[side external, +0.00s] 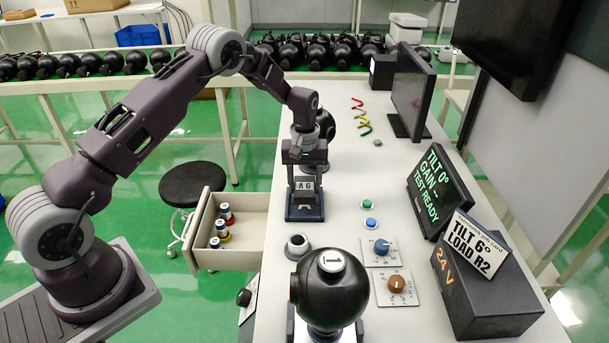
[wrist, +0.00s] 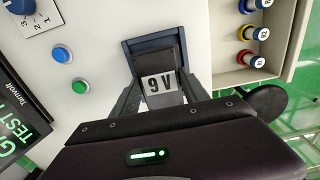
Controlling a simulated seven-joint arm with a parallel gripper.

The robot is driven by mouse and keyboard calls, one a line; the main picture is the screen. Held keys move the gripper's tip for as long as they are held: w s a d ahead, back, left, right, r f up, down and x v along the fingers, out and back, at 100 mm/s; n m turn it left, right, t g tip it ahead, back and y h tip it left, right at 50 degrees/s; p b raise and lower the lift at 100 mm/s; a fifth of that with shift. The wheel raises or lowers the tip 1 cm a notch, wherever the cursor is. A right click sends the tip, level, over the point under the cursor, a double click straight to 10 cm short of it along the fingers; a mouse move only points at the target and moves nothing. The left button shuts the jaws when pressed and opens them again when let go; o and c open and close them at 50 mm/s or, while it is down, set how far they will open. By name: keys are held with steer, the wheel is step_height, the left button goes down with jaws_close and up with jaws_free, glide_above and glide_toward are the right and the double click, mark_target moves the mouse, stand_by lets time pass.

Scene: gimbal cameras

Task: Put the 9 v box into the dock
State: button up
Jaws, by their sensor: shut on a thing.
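The 9 v box (side external: 304,185) is a small dark block with a white label, upside down in the side view. In the wrist view the label on the box (wrist: 160,84) reads 9 V. My gripper (side external: 305,188) points down and is shut on the box, with a finger on each side; the fingers also show in the wrist view (wrist: 161,95). A dark blue dock (side external: 305,214) stands on the white table directly below, and its rim (wrist: 127,62) frames the box in the wrist view. I cannot tell whether the box rests on the dock's floor.
An open drawer (side external: 206,262) with several small cylinders juts out left. A green button (side external: 367,204), a blue button (side external: 371,223), two knobs and a black ball-shaped gimbal (side external: 331,285) stand nearby. A screen (side external: 440,190) reads TILT 0°, TEST READY. A 24 V box (side external: 485,295) stands at right.

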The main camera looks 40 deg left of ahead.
mark_target(305, 186)
steer(key=shift+f, duration=0.75)
steer(key=shift+f, duration=1.2)
stand_by(0.6)
steer(key=o, duration=1.6)
step_height(305, 186, up, 7)
steer(key=shift+r, duration=0.1)
